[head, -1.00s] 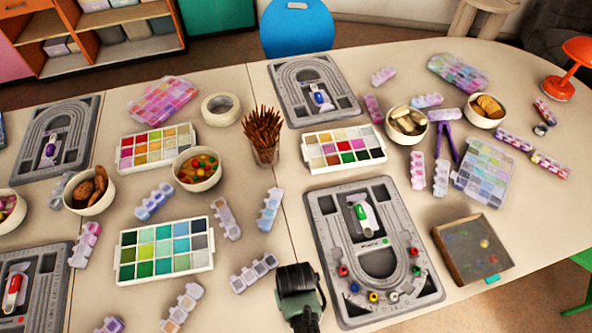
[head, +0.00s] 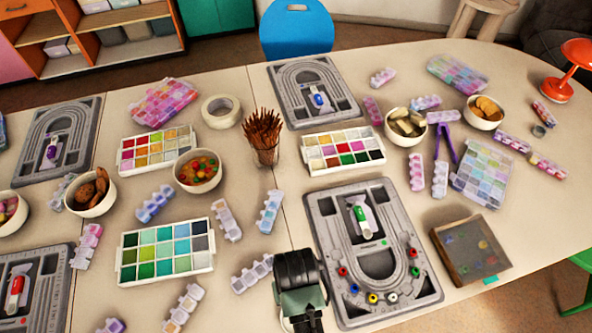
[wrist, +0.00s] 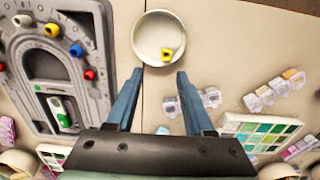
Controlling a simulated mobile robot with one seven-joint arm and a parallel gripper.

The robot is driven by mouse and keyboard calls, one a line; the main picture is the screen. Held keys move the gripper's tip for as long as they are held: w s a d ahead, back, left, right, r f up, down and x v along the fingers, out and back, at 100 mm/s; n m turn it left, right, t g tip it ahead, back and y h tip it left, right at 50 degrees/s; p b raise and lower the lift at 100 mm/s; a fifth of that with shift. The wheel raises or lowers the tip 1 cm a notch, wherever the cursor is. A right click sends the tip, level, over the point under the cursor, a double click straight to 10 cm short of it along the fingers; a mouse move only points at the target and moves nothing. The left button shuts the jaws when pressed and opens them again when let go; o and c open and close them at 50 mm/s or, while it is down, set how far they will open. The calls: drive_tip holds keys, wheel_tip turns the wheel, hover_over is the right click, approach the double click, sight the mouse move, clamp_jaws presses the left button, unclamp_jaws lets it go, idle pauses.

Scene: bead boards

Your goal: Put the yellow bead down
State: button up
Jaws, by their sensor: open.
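The yellow bead (wrist: 167,54) lies inside a round white dish (wrist: 140,38) in the wrist view, right of the dish's middle. My gripper (wrist: 159,76) is open, its two blue fingers spread apart with nothing between the tips. The fingertips are at the dish's near rim in the picture, apart from the bead. In the head view my gripper's dark wrist end (head: 300,278) is at the bottom middle, left of the grey bead board (head: 330,262). The dish and this bead are not visible there.
The bead board carries several coloured beads, including another yellow one (head: 373,298). A clear bead box (head: 252,273) and a green-toned bead tray (head: 128,240) lie left of my gripper. A shallow dark box (head: 455,272) is right of the board.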

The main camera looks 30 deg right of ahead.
drive_tip(key=w+a+r+n+t+h, duration=0.1)
drive_tip(key=w+r+t, duration=0.3)
drive_tip(key=w+r, duration=0.6)
drive_tip(key=w+r+t, duration=0.5)
drive_tip(key=w+r, duration=0.1)
drive_tip(key=r, duration=0.8)
drive_tip(key=w+a+r+n+t+h, duration=0.1)
drive_tip(key=w+r+t, duration=0.3)
drive_tip(key=w+r, duration=0.6)
drive_tip(key=s+a+r+t, duration=0.2)
drive_tip(key=s+r+t, duration=0.15)
drive_tip(key=r, duration=0.95)
drive_tip(key=s+a+r+t, duration=0.25)
drive_tip(key=r+t, duration=0.25)
drive_tip(key=r, duration=0.8)
drive_tip(key=s+a+r+t+y, duration=0.1)
drive_tip(key=s+r+t, duration=0.2)
drive_tip(key=r, duration=0.4)
drive_tip(key=s+a+r+n+t+y, duration=0.1)
drive_tip(key=s+a+r+t, duration=0.1)
drive_tip(key=s+r, duration=0.4)
drive_tip(key=shift+r+t, duration=0.35)
drive_tip(key=shift+t, duration=0.1)
